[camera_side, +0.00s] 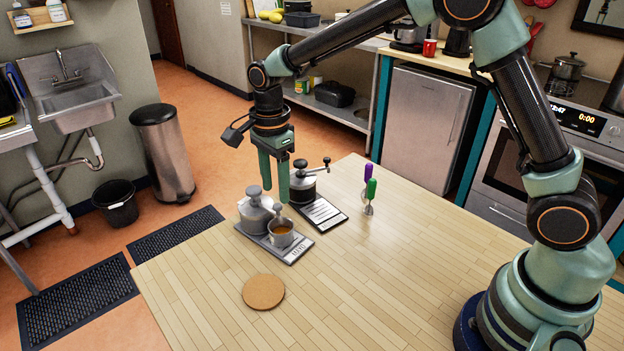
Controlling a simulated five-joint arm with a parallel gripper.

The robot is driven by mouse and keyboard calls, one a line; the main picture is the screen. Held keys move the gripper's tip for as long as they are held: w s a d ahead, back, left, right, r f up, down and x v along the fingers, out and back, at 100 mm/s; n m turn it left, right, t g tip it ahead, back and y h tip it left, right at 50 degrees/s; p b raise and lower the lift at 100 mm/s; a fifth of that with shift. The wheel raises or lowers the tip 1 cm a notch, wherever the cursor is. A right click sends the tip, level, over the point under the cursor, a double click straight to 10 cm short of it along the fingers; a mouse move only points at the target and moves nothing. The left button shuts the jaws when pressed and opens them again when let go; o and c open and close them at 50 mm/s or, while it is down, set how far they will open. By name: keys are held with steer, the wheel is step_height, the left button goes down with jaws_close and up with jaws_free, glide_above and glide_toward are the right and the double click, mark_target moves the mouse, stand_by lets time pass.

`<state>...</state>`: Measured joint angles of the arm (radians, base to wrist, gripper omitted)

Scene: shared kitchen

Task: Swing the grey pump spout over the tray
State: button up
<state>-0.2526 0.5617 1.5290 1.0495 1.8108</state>
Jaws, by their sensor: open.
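A squat grey pump (256,214) with a knob on top stands at the left part of the wooden table. A small knob-like part near its right side may be its spout, but I cannot tell which way the spout points. The pump and a small metal cup (281,239) with brown contents stand on a flat grey tray (294,256) with lettering on its front edge. My gripper (275,190) points down with its green fingers apart and empty. It appears above and just right of the pump's knob. I cannot tell whether a finger touches anything.
A silver and black crank-handled pot (303,187) stands behind, with a dark-edged card (322,213) in front. A round cork mat (263,292) lies in front. The table's (400,290) middle and front are clear.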

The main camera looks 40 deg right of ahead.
mark_target(279, 205)
step_height(279, 205, up, 9)
steer(key=shift+f, duration=0.15)
stand_by(0.4)
steer(key=s+d+r+n+t, duration=0.3)
steer(key=s+d+r+n, duration=0.3)
steer(key=s+d+n, duration=0.25)
steer(key=s+d+f+n+t, duration=0.2)
steer(key=s+d+n, duration=0.1)
steer(key=s+n, duration=0.5)
steer(key=shift+s+d+f+n+t, duration=0.2)
steer(key=shift+s+n+t, duration=0.15)
steer(key=shift+n, duration=0.3)
steer(key=shift+c, duration=0.3)
